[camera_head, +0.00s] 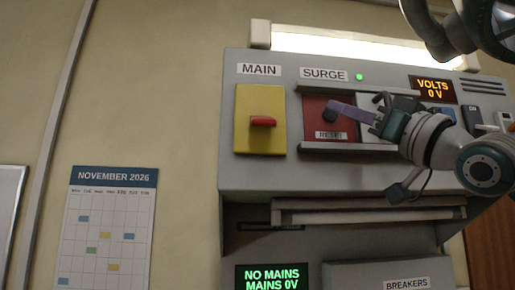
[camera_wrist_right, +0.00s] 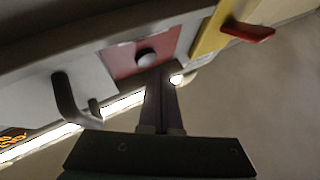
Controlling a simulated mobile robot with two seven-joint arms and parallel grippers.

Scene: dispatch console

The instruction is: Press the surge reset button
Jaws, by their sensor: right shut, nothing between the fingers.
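The surge reset button (camera_head: 328,117) is a dark round knob on a red panel (camera_head: 315,129) marked RESET, under the SURGE label (camera_head: 324,74). In the right wrist view the button (camera_wrist_right: 147,57) shows as a dark knob with a grey face on the red panel (camera_wrist_right: 124,60). My right gripper (camera_head: 336,106) is shut and empty, its slim purple-grey fingers pointing left to the button. In the right wrist view its fingertips (camera_wrist_right: 159,71) lie close beside the button. I cannot tell whether they touch it.
A pale sliding cover (camera_wrist_right: 75,85) with a dark handle (camera_wrist_right: 66,100) stands beside the red panel, leaving the button uncovered. A red MAIN switch (camera_head: 263,122) sits on a yellow plate to the left. A green lamp (camera_head: 359,77) is lit. The volts display (camera_head: 433,90) reads 0 V.

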